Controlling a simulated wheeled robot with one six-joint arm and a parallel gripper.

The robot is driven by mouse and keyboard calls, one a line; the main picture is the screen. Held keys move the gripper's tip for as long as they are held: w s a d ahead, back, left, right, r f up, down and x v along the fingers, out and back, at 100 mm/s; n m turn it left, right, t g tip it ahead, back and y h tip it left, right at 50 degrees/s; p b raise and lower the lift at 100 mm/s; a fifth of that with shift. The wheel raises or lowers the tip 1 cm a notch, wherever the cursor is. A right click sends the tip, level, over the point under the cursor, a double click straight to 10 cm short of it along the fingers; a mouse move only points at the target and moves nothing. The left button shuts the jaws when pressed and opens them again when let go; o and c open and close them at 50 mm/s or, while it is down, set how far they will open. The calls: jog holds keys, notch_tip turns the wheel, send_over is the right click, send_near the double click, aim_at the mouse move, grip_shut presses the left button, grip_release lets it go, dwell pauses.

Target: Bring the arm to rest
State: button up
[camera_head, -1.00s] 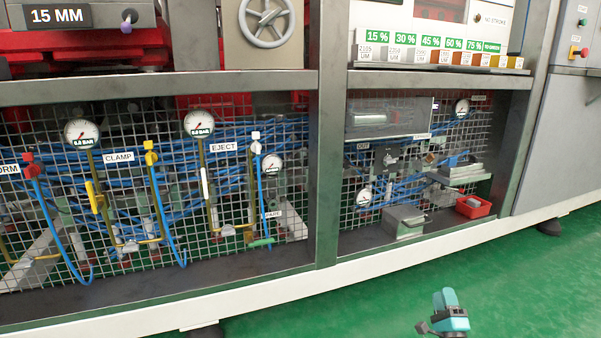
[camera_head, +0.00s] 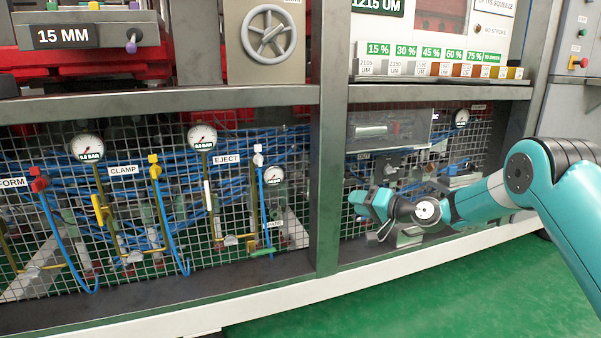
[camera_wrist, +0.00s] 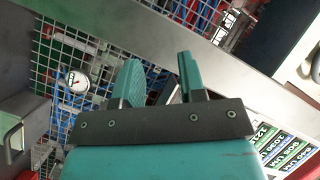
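My teal arm reaches in from the right edge of the head view, and its end is raised in front of the right-hand mesh bay. My gripper shows in the wrist view (camera_wrist: 158,80) with its two teal fingers apart and nothing between them. In the head view the teal wrist end (camera_head: 378,204) is at the left end of the arm, and the fingers cannot be made out there. The arm and wrist hide part of the small metal box (camera_head: 405,234) and the area where the red bin stood.
A wire-mesh panel (camera_head: 130,200) with gauges, blue hoses and coloured valves fills the left bay. A dark post (camera_head: 328,170) stands between the bays. A row of thickness samples (camera_head: 440,69) lies on the upper ledge. The green floor (camera_head: 400,300) in front is clear.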

jog(key=s+a+r+n+g+h+p, duration=0.1)
jog(key=s+a+r+n+g, duration=0.2)
jog(key=s+r, duration=0.45)
jog(key=s+a+r+n+g+h+p, duration=0.1)
jog(key=s+a+r+n+g, duration=0.2)
jog(key=s, duration=0.8)
jog(key=s+d+r+n+g+h+p, duration=0.1)
jog(key=s+d+g+h, duration=0.15)
jog(key=s, duration=1.25)
jog(key=s+d+r+n+g+h+p, duration=0.1)
jog(key=s+d+r+n+g+h, duration=0.15)
jog(key=s, duration=1.25)
notch_tip(320, 180, up, 37)
jog(key=p, duration=3.8)
jog(key=shift+d+f+m+h, duration=0.15)
jog(key=shift+m+h, duration=0.15)
jog(key=shift+m, duration=0.15)
